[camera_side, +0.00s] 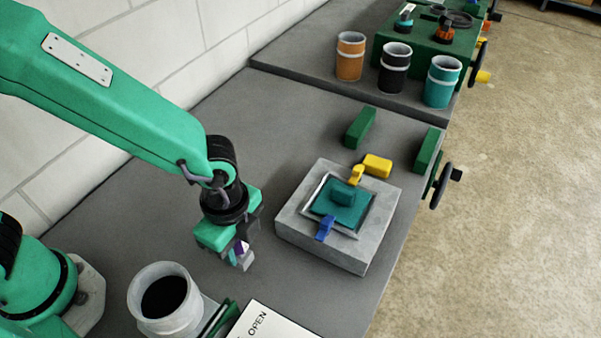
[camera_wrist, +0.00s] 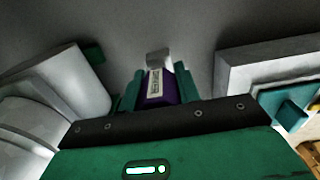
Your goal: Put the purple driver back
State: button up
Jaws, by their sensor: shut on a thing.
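My gripper (camera_side: 238,254) is above the grey bench, between the white cup and the grey block with the teal centre. In the wrist view my gripper (camera_wrist: 158,88) has its two teal fingers shut on the purple driver. The purple driver (camera_wrist: 158,98) has a white label with small print, and a grey piece shows at its far end.
A white cup with a dark inside (camera_side: 165,296) stands at the front, beside a white sign reading OPEN (camera_side: 262,322). The grey block (camera_side: 340,248) carries blue and yellow clamps. Orange, black and teal cups (camera_side: 443,82) stand at the back.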

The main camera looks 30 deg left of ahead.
jog(key=shift+f, duration=1.3)
jog(key=o, duration=1)
jog(key=shift+f, duration=0.15)
jog(key=shift+c, duration=0.2)
notch_tip(320, 180, up, 12)
jog(key=shift+r, duration=0.2)
